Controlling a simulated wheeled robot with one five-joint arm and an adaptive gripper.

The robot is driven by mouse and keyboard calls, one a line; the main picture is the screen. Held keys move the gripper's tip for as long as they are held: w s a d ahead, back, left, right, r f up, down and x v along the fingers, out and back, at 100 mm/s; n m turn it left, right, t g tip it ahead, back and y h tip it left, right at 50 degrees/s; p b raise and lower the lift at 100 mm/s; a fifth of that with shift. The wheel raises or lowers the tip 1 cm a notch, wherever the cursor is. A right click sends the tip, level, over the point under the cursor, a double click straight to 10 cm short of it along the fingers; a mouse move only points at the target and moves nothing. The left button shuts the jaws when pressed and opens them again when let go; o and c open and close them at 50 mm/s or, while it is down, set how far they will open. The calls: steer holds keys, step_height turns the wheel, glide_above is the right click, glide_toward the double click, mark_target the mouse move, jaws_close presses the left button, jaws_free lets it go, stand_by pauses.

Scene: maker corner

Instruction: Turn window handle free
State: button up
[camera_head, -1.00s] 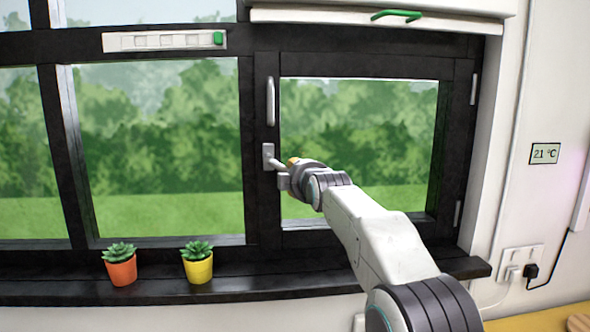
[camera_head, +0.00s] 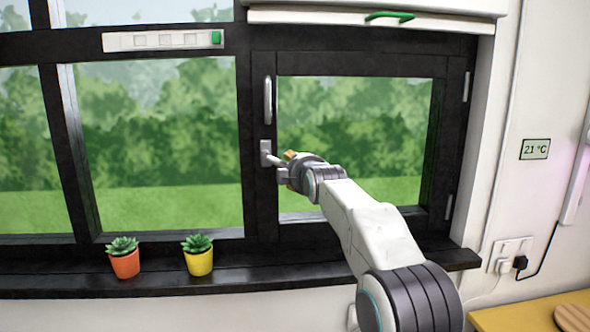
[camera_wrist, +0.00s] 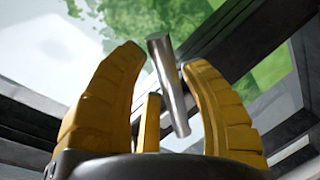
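The window handle (camera_head: 266,153) is a grey metal plate on the dark left stile of the right-hand sash (camera_head: 454,145). Its lever points right and slightly down, towards my gripper (camera_head: 285,167). The fingers are apart. The rod lies close to the right finger, with a clear gap to the left one; contact cannot be told. In the head view my wrist partly hides the fingers. The sash looks closed or nearly so.
A vertical grey pull bar (camera_head: 268,99) sits just above the handle. An orange pot (camera_head: 124,263) and a yellow pot (camera_head: 199,262) stand on the dark sill (camera_head: 60,284). A blind with a green pull (camera_head: 390,16) hangs above. A wooden table (camera_head: 520,312) is at lower right.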

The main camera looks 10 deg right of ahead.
steer(key=shift+o, duration=1.3)
steer(key=shift+f, duration=0.1)
steer(key=shift+s, duration=0.1)
steer(key=s+d+r, duration=0.1)
steer(key=s+r, duration=0.1)
steer(key=s, duration=0.9)
steer(key=shift+s+d, duration=0.15)
steer(key=shift+s, duration=0.15)
